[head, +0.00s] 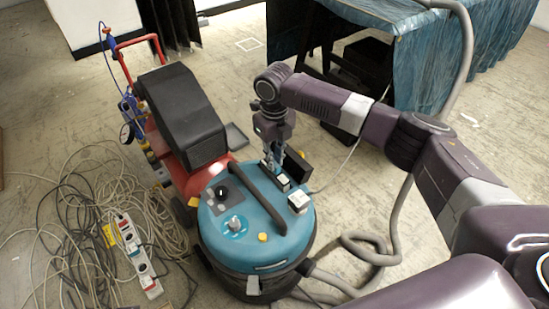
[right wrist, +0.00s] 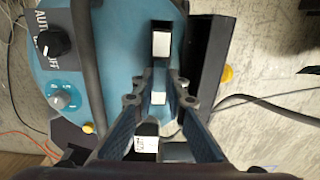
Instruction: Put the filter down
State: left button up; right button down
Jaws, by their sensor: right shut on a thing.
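My right gripper (head: 278,163) is over the lid of the teal vacuum (head: 270,252), pointing down. The right wrist view shows its fingers (right wrist: 162,76) close together on a narrow dark piece, which I take to be the filter; its outline is mostly hidden by the fingers. Pale patches show around it, a white one (right wrist: 161,45) beyond the fingertips. I cannot tell whether the piece touches the lid. My left gripper is not in view.
The lid's black handle (head: 257,197) runs left of the gripper; a black box (right wrist: 206,65) stands close on its right. A red machine (head: 180,165) is left of the vacuum, with tangled cables (head: 75,215) and a power strip (head: 138,255). A blue-draped table (head: 430,60) stands behind.

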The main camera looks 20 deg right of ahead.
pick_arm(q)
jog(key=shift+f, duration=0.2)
pick_arm(e)
jog(key=shift+f, duration=0.4)
jog(key=c, duration=1.9)
grip_release()
jog(key=shift+c, duration=0.2)
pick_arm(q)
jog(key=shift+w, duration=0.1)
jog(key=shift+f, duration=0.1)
pick_arm(e)
jog(key=shift+r, duration=0.15)
jog(key=shift+r, duration=1.15)
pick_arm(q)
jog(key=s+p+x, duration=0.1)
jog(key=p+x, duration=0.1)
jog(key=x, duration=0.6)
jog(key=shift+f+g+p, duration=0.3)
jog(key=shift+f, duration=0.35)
pick_arm(e)
notch_tip(320, 180, up, 11)
jog(key=shift+f, duration=0.15)
